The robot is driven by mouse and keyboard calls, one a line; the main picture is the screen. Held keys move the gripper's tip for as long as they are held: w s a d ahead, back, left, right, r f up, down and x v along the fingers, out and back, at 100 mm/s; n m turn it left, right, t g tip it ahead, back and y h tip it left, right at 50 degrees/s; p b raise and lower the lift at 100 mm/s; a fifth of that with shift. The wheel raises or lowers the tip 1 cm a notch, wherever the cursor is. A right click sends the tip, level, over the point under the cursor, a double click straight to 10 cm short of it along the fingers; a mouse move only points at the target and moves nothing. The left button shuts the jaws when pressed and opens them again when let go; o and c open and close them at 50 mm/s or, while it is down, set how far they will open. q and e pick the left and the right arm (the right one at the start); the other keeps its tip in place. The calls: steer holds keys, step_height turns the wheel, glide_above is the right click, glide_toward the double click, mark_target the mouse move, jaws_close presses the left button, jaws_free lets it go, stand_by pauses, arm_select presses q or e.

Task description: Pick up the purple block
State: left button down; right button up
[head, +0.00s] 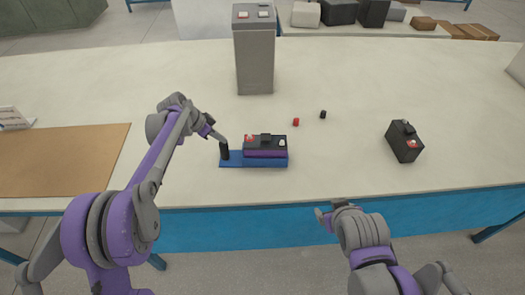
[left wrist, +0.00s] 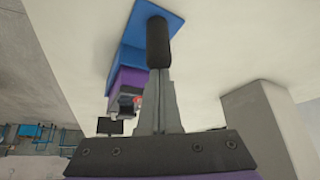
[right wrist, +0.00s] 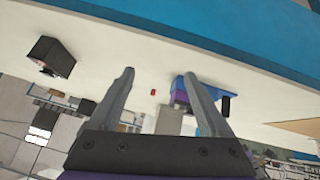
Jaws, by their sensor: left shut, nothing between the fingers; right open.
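The purple block (head: 266,154) sits on a blue base (head: 231,163) near the table's front edge, with a black battery (head: 264,143) on top of it. It also shows in the left wrist view (left wrist: 124,78) and the right wrist view (right wrist: 180,97). A black upright post (head: 224,152) stands on the base's left end. My left gripper (head: 220,138) is shut and empty, its tips at the post's top (left wrist: 157,40); I cannot tell if they touch. My right gripper (right wrist: 163,75) is open and empty, in front of the table's front edge.
Another black battery (head: 404,141) stands to the right. A small red cap (head: 296,122) and a small black cap (head: 323,114) lie behind the block. A tall grey box (head: 254,60) stands at the back. A brown mat (head: 62,160) lies left. The table's right side is mostly clear.

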steer(key=w+d+r+n+t+y, duration=0.1)
steer(key=w+r+n+t, duration=0.3)
steer(key=w+r+n, duration=0.5)
steer(key=w+r+n+t+y, duration=0.2)
steer(key=w+r+n+t, duration=0.25)
steer(key=w, duration=0.85)
steer(key=w+d+r+n+t+y, duration=0.1)
steer(key=w+r+n+t, duration=0.3)
steer(key=w+r+n, duration=0.5)
steer(key=n+g+y, duration=1.5)
steer(key=n+g, duration=0.4)
steer(key=n, duration=1)
glide_toward(266, 137)
steer(key=a, duration=1)
steer(key=shift+w+a+f, duration=0.1)
steer(key=shift+w+f, duration=0.25)
jaws_close()
